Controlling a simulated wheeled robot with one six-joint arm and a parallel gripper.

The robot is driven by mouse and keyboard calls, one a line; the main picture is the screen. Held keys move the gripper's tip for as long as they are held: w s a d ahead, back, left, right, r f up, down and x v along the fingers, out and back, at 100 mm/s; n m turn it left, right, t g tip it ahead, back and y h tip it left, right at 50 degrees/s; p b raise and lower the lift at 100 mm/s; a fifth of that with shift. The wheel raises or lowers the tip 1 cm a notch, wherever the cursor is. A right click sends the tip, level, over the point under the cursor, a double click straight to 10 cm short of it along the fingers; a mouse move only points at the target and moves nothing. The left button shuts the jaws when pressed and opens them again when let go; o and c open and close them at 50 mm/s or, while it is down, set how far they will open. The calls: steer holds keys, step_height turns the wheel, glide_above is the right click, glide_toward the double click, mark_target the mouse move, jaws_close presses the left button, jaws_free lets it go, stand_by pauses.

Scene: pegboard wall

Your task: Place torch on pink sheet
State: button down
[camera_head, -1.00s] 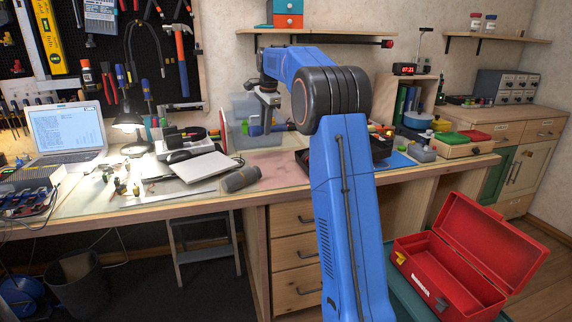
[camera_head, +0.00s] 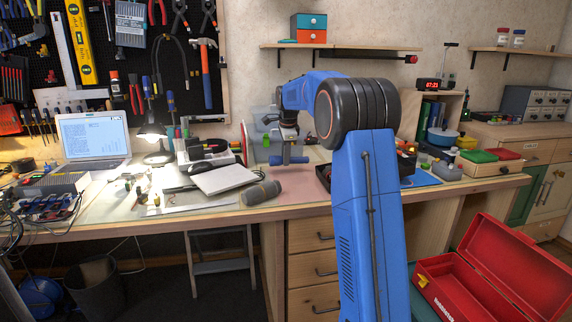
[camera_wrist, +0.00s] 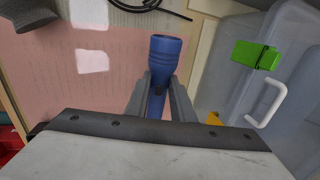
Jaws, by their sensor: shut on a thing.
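A blue torch (camera_wrist: 166,52) is held between the fingers of my gripper (camera_wrist: 160,90) in the wrist view. In the head view the torch (camera_head: 278,161) lies level in my gripper (camera_head: 291,158), over the back part of the bench. The pink sheet (camera_wrist: 70,90) lies beneath and to the left of the torch in the wrist view. In the head view the pink sheet (camera_head: 298,190) shows as a pale pink patch in front of my gripper. The gap between torch and sheet is hard to judge. The torch's lower end is partly hidden by my gripper.
A dark grey cylinder (camera_head: 262,192) lies at the sheet's left edge. A clear bin (camera_wrist: 293,75) with a green block (camera_wrist: 255,55) stands close to the right of my gripper in the wrist view. A laptop (camera_head: 93,138) and lamp stand at left.

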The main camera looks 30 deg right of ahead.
steer(key=shift+f, duration=1.4)
steer(key=shift+f, duration=0.15)
steer(key=c, duration=1.5)
jaws_free()
steer(key=shift+c, duration=0.2)
steer(key=d+v, duration=0.1)
steer(key=v, duration=1.1)
steer(key=s+a+r+n, duration=0.2)
steer(key=s+a+n, duration=0.3)
steer(key=s+a, duration=0.5)
steer(key=s+a+f+n+t, duration=0.1)
steer(key=s+a+n, duration=0.15)
steer(key=s, duration=0.55)
steer(key=s+a+f+n, duration=0.1)
steer(key=s+a+n, duration=0.15)
steer(key=s, duration=0.55)
steer(key=s+a+f+n, duration=0.2)
steer(key=s+f, duration=0.3)
steer(key=s, duration=0.3)
steer(key=s+a+f+n, duration=0.2)
steer(key=s+f+n, duration=0.3)
steer(key=s, duration=0.4)
steer(key=s+a+f+n+t, duration=0.1)
steer(key=s+f+n, duration=0.3)
steer(key=s, duration=0.4)
steer(key=shift+a+f+y, duration=0.4)
steer(key=shift+a+f, duration=0.15)
steer(key=shift+f, duration=0.3)
